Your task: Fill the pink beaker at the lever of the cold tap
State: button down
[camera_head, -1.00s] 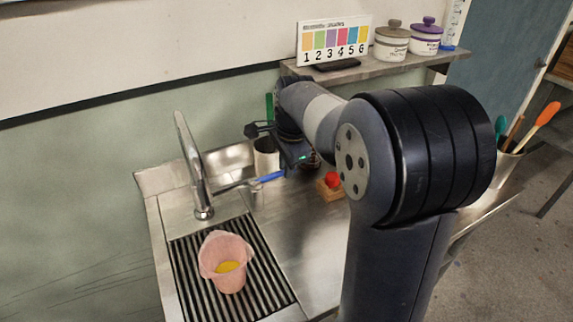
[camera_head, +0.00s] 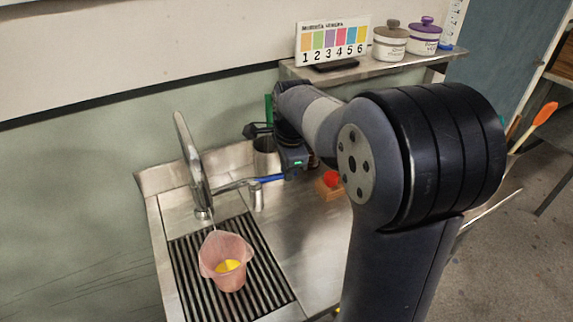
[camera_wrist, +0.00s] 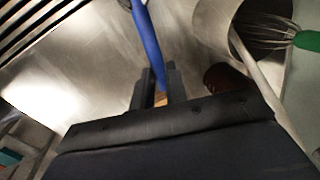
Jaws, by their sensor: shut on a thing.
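The pink beaker (camera_head: 226,275) stands upright on the slatted drain grid below the tap, with yellow in its bottom. The tap's tall metal spout (camera_head: 190,160) rises behind it. A thin pale line, seemingly water, runs from the spout down to the beaker's mouth. The blue lever (camera_head: 270,178) of the cold tap points right, toward my gripper (camera_head: 287,168). In the wrist view the blue lever (camera_wrist: 147,42) runs down between the two dark fingers of my gripper (camera_wrist: 154,85), which is shut on it. The lever's tip is partly hidden by the fingers.
A metal pot (camera_head: 266,158) stands behind my gripper; the wrist view shows a whisk (camera_wrist: 265,32) in it. A wooden block with a red knob (camera_head: 330,181) sits to the right. A shelf (camera_head: 375,68) with a number card and two lidded jars is above.

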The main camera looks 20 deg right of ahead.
jog(key=c, duration=1.4)
grip_release()
notch_tip(320, 180, up, 11)
jog(key=s, duration=0.2)
jog(key=shift+f, duration=0.2)
